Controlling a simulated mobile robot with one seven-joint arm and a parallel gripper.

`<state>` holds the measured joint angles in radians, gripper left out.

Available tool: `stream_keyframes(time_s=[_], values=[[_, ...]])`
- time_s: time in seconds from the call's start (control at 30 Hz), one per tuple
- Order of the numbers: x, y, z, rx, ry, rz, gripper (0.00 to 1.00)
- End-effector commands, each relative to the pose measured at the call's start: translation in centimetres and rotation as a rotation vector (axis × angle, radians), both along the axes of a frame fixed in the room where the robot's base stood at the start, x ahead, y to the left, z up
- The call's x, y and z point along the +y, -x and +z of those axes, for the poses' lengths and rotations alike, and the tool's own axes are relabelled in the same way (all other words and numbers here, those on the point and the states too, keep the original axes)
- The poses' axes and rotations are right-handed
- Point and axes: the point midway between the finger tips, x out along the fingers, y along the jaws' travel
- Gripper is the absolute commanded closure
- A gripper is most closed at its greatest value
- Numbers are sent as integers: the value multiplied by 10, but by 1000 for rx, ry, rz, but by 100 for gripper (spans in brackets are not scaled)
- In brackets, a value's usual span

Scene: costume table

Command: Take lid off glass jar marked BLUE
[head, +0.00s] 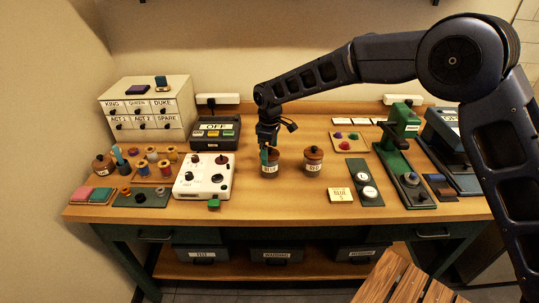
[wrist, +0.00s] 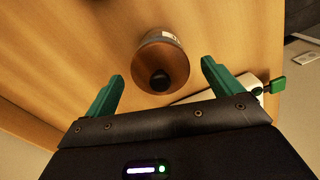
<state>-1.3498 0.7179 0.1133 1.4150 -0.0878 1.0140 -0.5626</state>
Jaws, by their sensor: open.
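The glass jar marked BLUE (head: 269,169) stands upright on the table, its label partly readable. My gripper (head: 268,153) points down at its top and hides much of the lid in the head view. In the wrist view, the round brown lid (wrist: 168,58) with its dark knob (wrist: 160,80) lies between my two green fingers (wrist: 163,70). The fingers are apart, with a visible gap on each side of the lid, and they hold nothing. The lid is on the jar.
A similar lidded jar (head: 313,163) stands close on the right. A white control box (head: 203,177) is close on the left, with a black OFF device (head: 213,133) behind it. A yellow label card (head: 341,195) lies front right. Bare wood is in front of the jars.

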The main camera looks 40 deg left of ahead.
Motion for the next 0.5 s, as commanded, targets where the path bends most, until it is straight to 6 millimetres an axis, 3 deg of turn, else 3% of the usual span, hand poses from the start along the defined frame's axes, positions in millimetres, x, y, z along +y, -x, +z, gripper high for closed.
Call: stream_keyframes(time_s=[0.1, 0.33, 0.5], values=[[0, 0, 0, 0, 0, 0, 9], [0, 0, 1, 0, 0, 0, 54], [0, 0, 1, 0, -1, 0, 57]])
